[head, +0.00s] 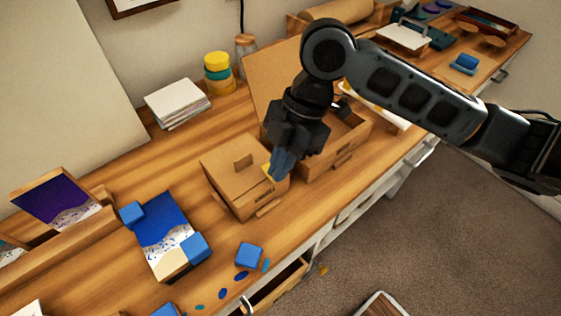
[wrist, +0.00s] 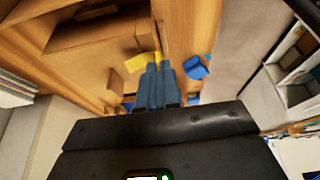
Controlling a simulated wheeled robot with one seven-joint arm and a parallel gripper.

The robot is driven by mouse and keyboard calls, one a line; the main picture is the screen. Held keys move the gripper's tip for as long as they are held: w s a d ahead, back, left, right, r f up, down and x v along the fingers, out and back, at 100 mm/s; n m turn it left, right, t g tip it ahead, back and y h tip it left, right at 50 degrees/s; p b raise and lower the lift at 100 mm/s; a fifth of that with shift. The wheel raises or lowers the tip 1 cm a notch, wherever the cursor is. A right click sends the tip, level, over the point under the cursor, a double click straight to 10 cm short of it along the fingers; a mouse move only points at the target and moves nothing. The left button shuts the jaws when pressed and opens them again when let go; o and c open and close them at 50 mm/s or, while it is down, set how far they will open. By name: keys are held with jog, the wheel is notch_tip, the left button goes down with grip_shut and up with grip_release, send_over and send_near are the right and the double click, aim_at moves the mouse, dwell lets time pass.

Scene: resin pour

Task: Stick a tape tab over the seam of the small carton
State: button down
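The small carton (head: 226,184) is brown cardboard and stands on the wooden bench, left of an open box. It also shows in the wrist view (wrist: 90,42) at upper left. A darker brown patch lies on its top. My gripper (head: 276,175) points down at the carton's right end, and its blue fingers (wrist: 158,66) are close together. A yellow tape tab (head: 266,170) is at the fingertips, held between them, and sticks out to the left in the wrist view (wrist: 138,62). The fingers hide part of the carton top; I cannot tell whether the tab touches it.
The open cardboard box (head: 340,143) stands close to the right of the carton, partly behind my arm. A blue cube (head: 249,255) and a blue-and-white panel (head: 165,232) with blue blocks lie in front and left. Stacked paper (head: 177,103) and yellow-lidded jars (head: 217,72) stand behind.

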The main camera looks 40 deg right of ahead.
jog(key=shift+f+b, duration=0.35)
dwell(0.3)
jog(key=c, duration=1.8)
grip_release()
jog(key=o, duration=0.5)
jog(key=shift+r, duration=0.1)
jog(key=shift+r+p, duration=2.75)
jog(key=shift+r, duration=1.2)
